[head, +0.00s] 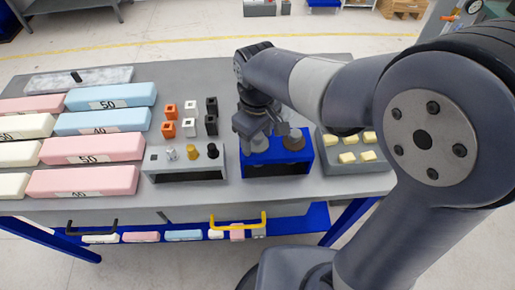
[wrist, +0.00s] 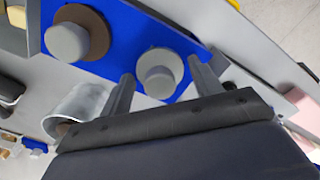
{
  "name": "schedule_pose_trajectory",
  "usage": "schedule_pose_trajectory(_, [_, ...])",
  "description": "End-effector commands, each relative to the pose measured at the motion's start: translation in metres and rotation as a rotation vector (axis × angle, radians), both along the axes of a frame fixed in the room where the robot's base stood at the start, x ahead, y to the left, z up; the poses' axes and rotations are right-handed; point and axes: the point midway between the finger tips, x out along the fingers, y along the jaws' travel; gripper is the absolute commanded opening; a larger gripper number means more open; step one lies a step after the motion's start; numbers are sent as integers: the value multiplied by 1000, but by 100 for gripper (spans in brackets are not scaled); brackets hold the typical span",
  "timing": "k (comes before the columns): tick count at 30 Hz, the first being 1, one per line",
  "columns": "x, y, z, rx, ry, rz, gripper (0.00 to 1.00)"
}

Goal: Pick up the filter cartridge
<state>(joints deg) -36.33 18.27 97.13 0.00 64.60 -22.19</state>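A blue stand (head: 278,170) on the table holds two round grey-topped pieces. The left piece (head: 258,144), which I take to be the filter cartridge, is partly hidden by my gripper (head: 265,130). It shows as a pale round cap (wrist: 160,72) on a wider grey disc in the wrist view. My gripper (wrist: 160,69) is open there, with one finger on each side of it; whether either finger touches it I cannot tell. The other grey knob (wrist: 68,42) sits on a brown disc and also shows in the head view (head: 296,139).
A grey stand (head: 185,175) with small pegs is left of the blue stand. Small orange, white and black blocks (head: 190,117) lie behind it. A grey tray (head: 355,165) of yellow pieces stands at right. Pink and blue foam bars (head: 92,149) fill the left side.

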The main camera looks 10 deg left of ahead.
Motion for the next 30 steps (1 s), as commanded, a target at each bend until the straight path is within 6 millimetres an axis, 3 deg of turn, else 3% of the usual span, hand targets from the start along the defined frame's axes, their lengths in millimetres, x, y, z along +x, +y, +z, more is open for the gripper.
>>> schedule_pose_trajectory(18, [0,0,0,0,0,0,10])
schedule_pose_trajectory(30, [0,0,9,1,-2,0,10])
